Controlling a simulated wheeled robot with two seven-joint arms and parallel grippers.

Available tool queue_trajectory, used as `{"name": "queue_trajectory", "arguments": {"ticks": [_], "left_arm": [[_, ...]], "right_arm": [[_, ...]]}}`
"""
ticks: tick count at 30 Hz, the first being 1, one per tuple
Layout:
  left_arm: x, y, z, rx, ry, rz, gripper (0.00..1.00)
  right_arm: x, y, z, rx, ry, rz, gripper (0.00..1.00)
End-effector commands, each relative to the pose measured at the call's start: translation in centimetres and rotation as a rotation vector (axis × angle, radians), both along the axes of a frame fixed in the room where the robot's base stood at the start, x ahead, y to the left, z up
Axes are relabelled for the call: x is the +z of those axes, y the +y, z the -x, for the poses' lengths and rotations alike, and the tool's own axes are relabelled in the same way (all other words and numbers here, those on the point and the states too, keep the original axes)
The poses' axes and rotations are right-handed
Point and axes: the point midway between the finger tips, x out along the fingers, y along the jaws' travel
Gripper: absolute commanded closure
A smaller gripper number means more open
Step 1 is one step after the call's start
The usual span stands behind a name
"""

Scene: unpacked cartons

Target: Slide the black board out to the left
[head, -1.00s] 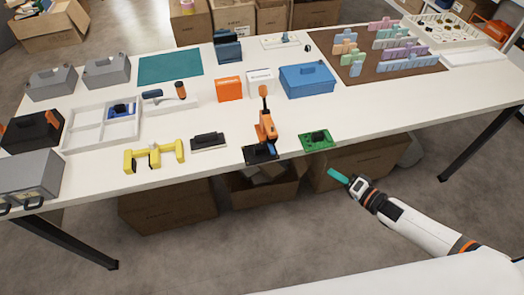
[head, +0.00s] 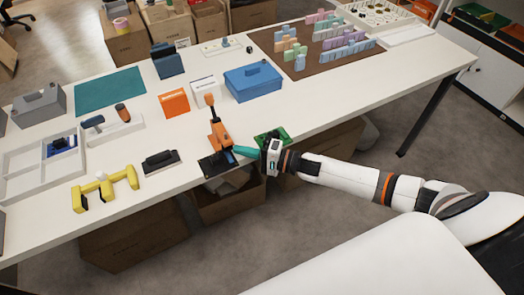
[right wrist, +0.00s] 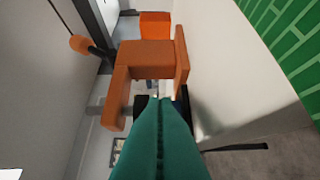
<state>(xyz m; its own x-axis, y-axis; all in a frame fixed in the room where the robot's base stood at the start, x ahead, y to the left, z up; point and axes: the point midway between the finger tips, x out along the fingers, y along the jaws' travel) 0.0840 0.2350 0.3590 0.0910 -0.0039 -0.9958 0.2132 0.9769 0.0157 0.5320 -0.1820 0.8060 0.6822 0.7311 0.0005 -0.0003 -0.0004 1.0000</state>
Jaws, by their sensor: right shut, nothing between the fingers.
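A flat black board (head: 214,167) lies at the table's front edge, at the foot of an orange upright fixture with a lever (head: 220,137). The fixture also shows in the right wrist view (right wrist: 146,58), ahead of the fingers. My right gripper (head: 236,150) has teal fingers, shut and empty, pointing left at the fixture's right side. In the right wrist view the closed fingers (right wrist: 158,110) hide part of the fixture's foot; whether they touch it or the board I cannot tell. My left gripper is not in view.
A green circuit board (head: 268,135) lies right behind my right gripper. A black block on a grey base (head: 160,161) stands left of the black board, with a bare gap between. A yellow part (head: 104,190) lies farther left. Open cartons stand under the table.

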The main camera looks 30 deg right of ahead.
Motion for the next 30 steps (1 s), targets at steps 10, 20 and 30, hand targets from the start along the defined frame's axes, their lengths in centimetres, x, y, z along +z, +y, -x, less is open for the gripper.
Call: {"name": "queue_trajectory", "arguments": {"ticks": [10, 20, 30], "left_arm": [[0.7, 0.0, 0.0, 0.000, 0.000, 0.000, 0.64], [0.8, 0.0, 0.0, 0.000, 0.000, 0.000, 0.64], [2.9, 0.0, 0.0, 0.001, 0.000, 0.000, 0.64]], "right_arm": [[0.0, 2.8, 0.2, -0.001, 0.001, 0.000, 1.00], [0.0, 3.0, 0.3, 0.000, 0.001, 0.000, 1.00], [0.2, 9.8, 0.5, 0.000, 0.002, -0.003, 1.00]]}}
